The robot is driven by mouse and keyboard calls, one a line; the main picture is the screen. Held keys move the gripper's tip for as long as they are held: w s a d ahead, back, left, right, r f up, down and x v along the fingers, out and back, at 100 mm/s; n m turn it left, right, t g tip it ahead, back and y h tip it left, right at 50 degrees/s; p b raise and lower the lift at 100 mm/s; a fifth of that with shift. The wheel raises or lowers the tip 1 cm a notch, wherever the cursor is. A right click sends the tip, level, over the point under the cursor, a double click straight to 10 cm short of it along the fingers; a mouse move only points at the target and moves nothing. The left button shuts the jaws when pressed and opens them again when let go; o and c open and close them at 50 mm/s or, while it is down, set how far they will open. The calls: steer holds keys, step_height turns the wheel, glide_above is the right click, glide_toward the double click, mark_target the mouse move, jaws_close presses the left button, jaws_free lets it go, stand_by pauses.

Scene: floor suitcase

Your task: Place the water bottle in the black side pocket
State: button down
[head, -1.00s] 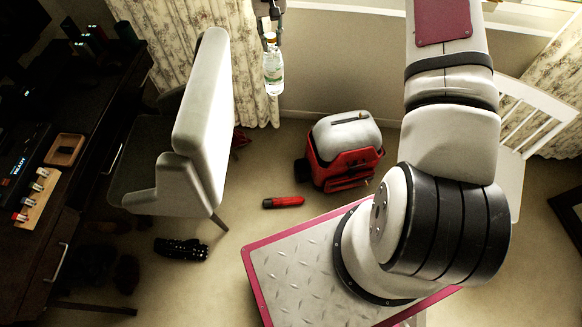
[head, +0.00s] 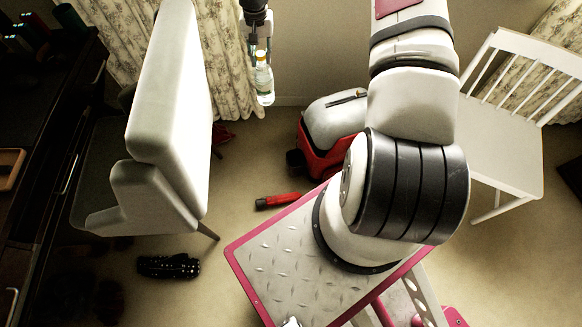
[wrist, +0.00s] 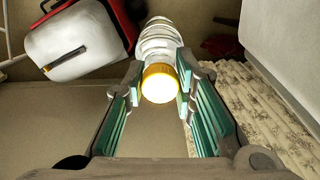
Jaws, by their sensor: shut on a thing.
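The water bottle (head: 264,88) is clear with a pale label and a yellow cap. It hangs upright from my gripper (head: 259,52), held near the cap, in the air left of the suitcase in the head view. In the wrist view the yellow cap (wrist: 160,84) is between the fingers of my gripper (wrist: 160,76), with the bottle body beyond. The red suitcase (head: 312,157) with a grey-white top stands on the floor, its right side hidden by my arm. The black side pocket (head: 295,162) is on its left side. The suitcase's pale top (wrist: 75,42) shows upper left in the wrist view.
A light armchair (head: 170,90) stands left of the bottle, with a patterned curtain (head: 228,60) behind. A red and black object (head: 278,201) and a dark object (head: 168,266) lie on the floor. A white chair (head: 500,140) stands right.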

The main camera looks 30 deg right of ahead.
steer(key=s+d+f+m+b, duration=0.25)
steer(key=f+b, duration=0.35)
steer(key=f, duration=0.3)
steer(key=s+d+f+m+b, duration=0.1)
steer(key=d+f+m+b, duration=0.15)
steer(key=f+b, duration=0.5)
steer(key=s+d+f+m+b, duration=0.2)
steer(key=d+f+b, duration=0.25)
steer(key=f, duration=0.65)
step_height(320, 180, down, 29)
steer(key=s+m+b, duration=0.1)
steer(key=b, duration=1.2)
steer(key=shift+s+a+f, duration=0.15)
steer(key=shift+s, duration=0.15)
steer(key=shift+f, duration=0.15)
steer(key=c, duration=1.4)
jaws_free()
steer(key=shift+c, duration=0.2)
steer(key=shift+o, duration=0.6)
